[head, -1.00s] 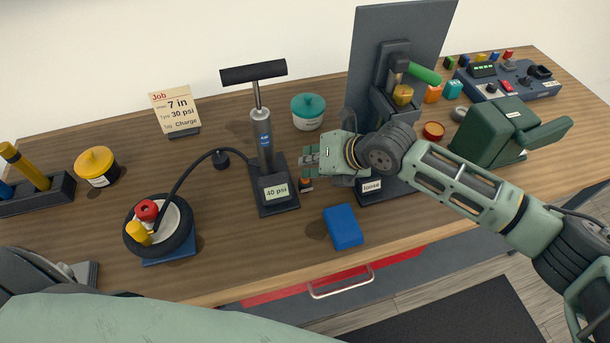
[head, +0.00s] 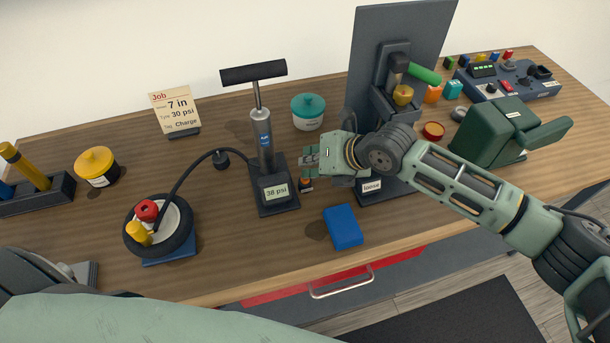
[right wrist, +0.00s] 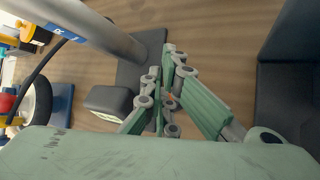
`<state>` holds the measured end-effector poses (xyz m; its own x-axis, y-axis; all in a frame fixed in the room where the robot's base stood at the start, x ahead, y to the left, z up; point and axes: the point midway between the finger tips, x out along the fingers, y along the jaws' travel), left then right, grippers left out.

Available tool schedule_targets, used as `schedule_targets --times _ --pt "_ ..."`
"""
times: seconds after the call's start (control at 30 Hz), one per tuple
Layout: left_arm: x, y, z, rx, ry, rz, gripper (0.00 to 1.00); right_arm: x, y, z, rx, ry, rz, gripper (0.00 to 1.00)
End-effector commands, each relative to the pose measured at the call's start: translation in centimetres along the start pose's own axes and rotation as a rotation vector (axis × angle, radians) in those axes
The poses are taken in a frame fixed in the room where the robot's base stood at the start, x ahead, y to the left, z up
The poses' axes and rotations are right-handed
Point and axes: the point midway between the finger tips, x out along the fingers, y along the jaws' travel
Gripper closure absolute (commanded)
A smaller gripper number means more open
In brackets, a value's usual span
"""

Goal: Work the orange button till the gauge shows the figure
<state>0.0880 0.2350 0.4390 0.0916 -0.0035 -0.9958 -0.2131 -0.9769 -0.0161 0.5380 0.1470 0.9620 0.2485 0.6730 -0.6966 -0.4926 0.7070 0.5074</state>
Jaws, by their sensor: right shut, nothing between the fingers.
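The pump (head: 262,130) stands upright on a dark base, and the gauge (head: 277,191) on its foot reads 38 psi. The job card (head: 176,110) behind it says 7 in, 30 psi, Charge. The orange button (head: 306,181) shows just below my right gripper (head: 308,162), right of the pump base, mostly hidden. My right gripper is shut and empty, pointing down over the button. Its fingers also show in the right wrist view (right wrist: 168,80); I cannot tell whether they touch the button. My left gripper is not in view.
A black hose runs from the pump to the small wheel (head: 135,240) on a blue stand. A blue block (head: 343,227) lies in front of my right gripper. A teal-lidded jar (head: 308,112) stands behind it. A dark upright panel (head: 372,50) rises to the right.

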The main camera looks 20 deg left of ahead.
Motion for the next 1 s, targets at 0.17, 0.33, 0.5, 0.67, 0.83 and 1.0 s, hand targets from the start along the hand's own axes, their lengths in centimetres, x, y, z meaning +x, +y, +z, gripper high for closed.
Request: schedule_targets --times 0.17,0.33,0.5,0.67,0.83,1.0 --pt "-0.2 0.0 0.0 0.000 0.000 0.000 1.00 -0.2 0.1 0.1 0.000 0.001 -0.001 1.00" --pt "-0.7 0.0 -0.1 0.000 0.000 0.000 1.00 -0.9 0.6 0.7 0.000 0.000 0.000 1.00" --pt "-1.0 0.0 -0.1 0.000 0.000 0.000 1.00 -1.3 0.9 0.9 0.000 0.000 -0.001 1.00" --pt "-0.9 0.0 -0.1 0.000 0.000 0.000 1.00 -1.2 0.8 0.9 0.000 0.000 -0.001 1.00" --pt "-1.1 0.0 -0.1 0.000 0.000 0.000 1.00 -1.4 1.0 1.1 0.000 -0.001 0.000 1.00" --pt "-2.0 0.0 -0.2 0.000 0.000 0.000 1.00 -2.4 1.7 1.8 0.000 -0.001 -0.001 1.00"
